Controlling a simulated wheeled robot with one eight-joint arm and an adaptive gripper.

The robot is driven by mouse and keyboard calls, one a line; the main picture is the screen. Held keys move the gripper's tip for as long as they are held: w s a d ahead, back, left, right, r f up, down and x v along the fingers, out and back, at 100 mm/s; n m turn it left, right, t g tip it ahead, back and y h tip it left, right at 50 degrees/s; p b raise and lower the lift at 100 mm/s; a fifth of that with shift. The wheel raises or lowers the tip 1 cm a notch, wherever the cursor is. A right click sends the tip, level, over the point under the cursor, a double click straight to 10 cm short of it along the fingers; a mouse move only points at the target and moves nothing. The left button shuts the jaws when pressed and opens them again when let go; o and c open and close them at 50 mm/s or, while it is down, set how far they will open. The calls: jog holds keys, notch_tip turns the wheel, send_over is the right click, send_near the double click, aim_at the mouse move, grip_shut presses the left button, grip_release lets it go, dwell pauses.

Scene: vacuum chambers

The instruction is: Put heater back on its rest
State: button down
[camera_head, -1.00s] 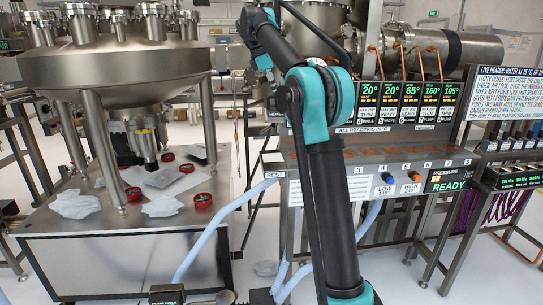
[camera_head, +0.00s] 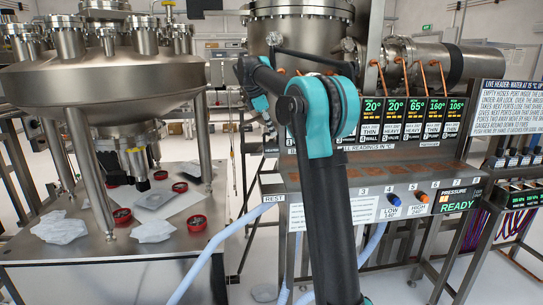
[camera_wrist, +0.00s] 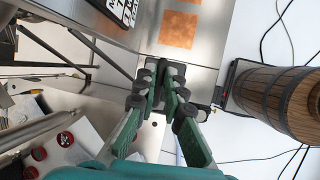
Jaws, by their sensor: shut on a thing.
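My gripper (camera_wrist: 160,75) shows in the wrist view with its green fingers drawn together at the tips. It is shut on a small dark thing, which I take to be part of the heater; the fingers hide most of it and its shape is unclear. In the head view my arm hides the gripper and what it holds. The REST label (camera_head: 271,198) is at the left end of the metal bench (camera_head: 400,172). The rest itself cannot be made out clearly. In the wrist view the bench surface (camera_wrist: 205,48) with orange-brown squares lies just beyond the fingertips.
A steel vessel (camera_head: 105,75) stands over a metal table (camera_head: 110,252) at left, with red rings and white wipes. Pale blue hoses (camera_head: 212,250) hang by the bench. A banded wooden barrel (camera_wrist: 280,98) is right of my gripper in the wrist view.

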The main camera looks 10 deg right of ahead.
aim_at(272, 154)
notch_tip(272, 154, down, 10)
jog(key=shift+f, duration=0.15)
dwell(0.4)
jog(key=c, duration=1.6)
grip_release()
jog(key=shift+f, duration=0.1)
jog(key=v, duration=1.2)
jog(key=s+d+f+m+y, duration=0.1)
jog(key=s+d+f+m, duration=0.2)
jog(key=s+f+m, duration=0.3)
jog(key=s+d+f+m+t+y, duration=0.1)
jog(key=s+f+m, duration=0.4)
jog(key=s+f, duration=1.2)
jog(key=s+d+f+m+t+y, duration=0.1)
jog(key=s+d+f+m, duration=0.3)
jog(key=s+f, duration=0.7)
jog(key=shift+s+d+f+m+y, duration=0.1)
jog(key=shift+s+m+y, duration=0.25)
jog(key=shift+s, duration=0.6)
jog(key=shift+s+d+f+m+y, duration=0.1)
jog(key=shift+s+m+y, duration=0.1)
jog(key=shift+s+m, duration=0.5)
jog(key=shift+s+d+f+m+y, duration=0.15)
jog(key=shift+s+m+y, duration=0.1)
jog(key=shift+s, duration=0.9)
